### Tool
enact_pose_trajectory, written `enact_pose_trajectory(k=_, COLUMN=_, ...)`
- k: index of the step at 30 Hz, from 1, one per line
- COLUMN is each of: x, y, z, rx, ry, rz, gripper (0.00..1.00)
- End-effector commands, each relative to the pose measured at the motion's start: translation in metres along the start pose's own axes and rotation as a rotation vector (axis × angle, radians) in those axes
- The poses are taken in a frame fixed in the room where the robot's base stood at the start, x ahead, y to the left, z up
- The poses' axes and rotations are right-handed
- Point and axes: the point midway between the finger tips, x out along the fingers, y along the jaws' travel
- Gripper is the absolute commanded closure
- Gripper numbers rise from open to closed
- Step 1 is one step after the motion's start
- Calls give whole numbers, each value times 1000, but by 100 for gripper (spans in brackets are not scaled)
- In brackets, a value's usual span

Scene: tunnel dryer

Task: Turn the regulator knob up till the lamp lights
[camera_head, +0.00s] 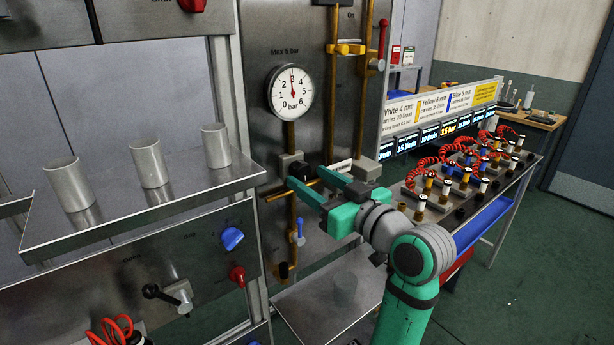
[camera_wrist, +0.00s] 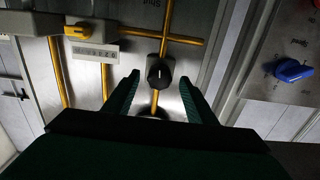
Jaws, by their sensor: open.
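The black regulator knob (camera_wrist: 160,72) shows in the wrist view, on a yellow pipe, with a pale mark on its face. My gripper (camera_wrist: 160,79) is open, with one green finger on each side of the knob. I cannot tell if either finger touches it. In the head view my gripper (camera_head: 307,177) reaches the steel panel, and the knob (camera_head: 300,169) is partly hidden by it. Above, the round pressure gauge (camera_head: 291,92) has its red needle pointing almost straight up, near 3 bar. I cannot make out a lamp for this regulator.
A steel shelf (camera_head: 130,205) with three grey cups stands to the left. A blue knob (camera_head: 232,238) and a red knob (camera_head: 237,275) sit below it. A yellow valve handle (camera_wrist: 79,32) is near the gripper. A bench of bobbins (camera_head: 462,190) stands to the right.

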Motion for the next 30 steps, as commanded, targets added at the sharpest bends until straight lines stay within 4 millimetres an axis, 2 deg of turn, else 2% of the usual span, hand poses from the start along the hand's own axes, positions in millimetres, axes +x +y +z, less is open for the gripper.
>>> enact_pose_trajectory(k=6, x=20, y=0, z=0, rx=0, ry=0, rz=0, gripper=49)
enact_pose_trajectory(k=16, x=23, y=1, z=0, rx=-1, ry=1, rz=2, gripper=49)
enact_pose_trajectory(k=17, x=23, y=0, z=0, rx=-1, ry=1, rz=2, gripper=51)
enact_pose_trajectory(k=21, x=23, y=0, z=0, rx=-1, ry=1, rz=1, gripper=85)
enact_pose_trajectory(k=22, x=23, y=1, z=0, rx=-1, ry=1, rz=2, gripper=90)
enact_pose_trajectory(k=30, x=23, y=0, z=0, rx=79, ry=1, rz=1, gripper=90)
